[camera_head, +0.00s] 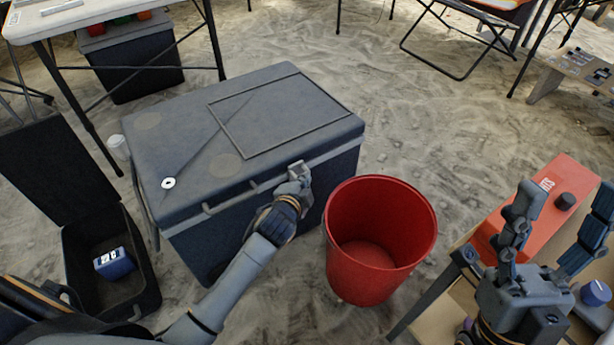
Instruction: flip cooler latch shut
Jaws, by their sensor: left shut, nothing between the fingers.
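The cooler (170,225) is a large dark grey box in the middle left, and its lid (180,140) lies closed on top. My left gripper (297,172) is shut and empty at the front edge of the cooler, near the right end of the lid's rim. It covers that part of the rim, so I cannot make out the latch or whether the gripper touches it. My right gripper (560,225) is at the lower right with its fingers spread wide and nothing between them, far from the cooler.
An empty red bucket (366,285) stands right of the cooler, close to my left gripper. An open black case (75,245) with a blue item (115,264) lies at the left. A red box (560,180) sits on a table beside my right gripper. Sandy floor lies beyond.

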